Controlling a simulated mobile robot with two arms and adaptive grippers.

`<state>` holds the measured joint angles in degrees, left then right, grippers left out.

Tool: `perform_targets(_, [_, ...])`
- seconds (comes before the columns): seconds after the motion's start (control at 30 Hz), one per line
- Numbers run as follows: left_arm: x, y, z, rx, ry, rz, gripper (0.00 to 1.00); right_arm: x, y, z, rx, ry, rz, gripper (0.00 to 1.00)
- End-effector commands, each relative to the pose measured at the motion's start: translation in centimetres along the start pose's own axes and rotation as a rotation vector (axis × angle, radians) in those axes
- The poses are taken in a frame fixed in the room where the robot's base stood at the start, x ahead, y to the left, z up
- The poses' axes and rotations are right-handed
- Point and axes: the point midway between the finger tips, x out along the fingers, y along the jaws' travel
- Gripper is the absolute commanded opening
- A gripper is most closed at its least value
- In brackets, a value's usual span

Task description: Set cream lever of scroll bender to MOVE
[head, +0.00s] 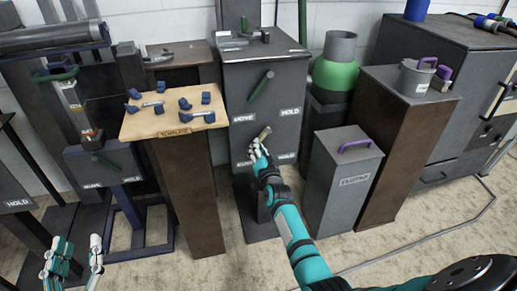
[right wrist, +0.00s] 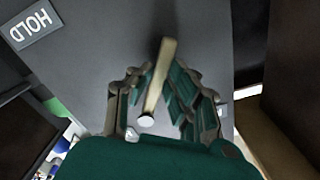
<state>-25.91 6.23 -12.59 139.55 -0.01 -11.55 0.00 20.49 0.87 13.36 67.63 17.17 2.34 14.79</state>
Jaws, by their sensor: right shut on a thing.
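The scroll bender is a tall dark grey cabinet (head: 262,90) in the middle of the head view. A short cream lever (head: 265,132) stands out low on its front, its visible end leaning up and right. The lever also shows in the right wrist view (right wrist: 158,80), between the fingers. My right gripper (head: 257,151) is shut on the cream lever, its fingers on both sides of it. My left gripper (head: 74,262) is open and empty at the lower left.
A wooden-topped stand (head: 150,125) with blue-handled tools is to the left of the cabinet. A grey box with a purple handle (head: 342,180) stands close on the right. A HOLD plate (right wrist: 35,25) shows upside down in the right wrist view.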

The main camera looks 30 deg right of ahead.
Motion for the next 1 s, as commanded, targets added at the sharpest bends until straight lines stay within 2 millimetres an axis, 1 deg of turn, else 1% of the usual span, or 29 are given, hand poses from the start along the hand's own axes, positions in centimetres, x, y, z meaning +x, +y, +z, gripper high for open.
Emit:
perform_targets(0.1, [0.0,0.0,0.0,0.0,0.001,0.0,0.4,0.0,-0.1,0.0,0.007,0.0,-0.001,0.0])
perform_targets(0.13, [0.0,0.0,0.0,0.0,0.001,0.0,0.4,0.0,-0.1,0.0,0.007,0.0,-0.001,0.18])
perform_targets(0.2, [0.0,0.0,0.0,0.0,0.001,0.0,0.4,0.0,-0.1,0.0,0.006,0.0,-0.001,0.28])
perform_targets(0.3, [0.0,0.0,0.0,0.0,0.001,0.0,0.4,0.0,-0.1,0.0,0.005,0.0,-0.001,0.38])
perform_targets(0.57, [0.0,0.1,0.0,-0.001,0.002,0.001,0.4,-0.1,-0.1,0.0,0.002,0.0,-0.001,0.38])
perform_targets(0.67, [0.0,0.1,0.0,-0.001,0.002,0.001,0.4,-0.7,0.0,0.1,0.003,-0.001,0.0,0.38])
perform_targets(0.77, [0.0,0.0,0.0,0.0,0.002,0.001,0.4,-2.0,0.0,0.1,0.003,-0.001,0.0,0.38])
perform_targets(0.87, [0.0,0.0,0.0,0.0,0.002,0.001,0.4,-4.0,0.1,0.2,0.003,-0.002,0.001,0.38])
perform_targets(1.0, [0.0,0.0,0.0,0.0,0.002,0.001,0.4,-7.1,0.0,0.1,0.002,-0.002,0.001,0.38])
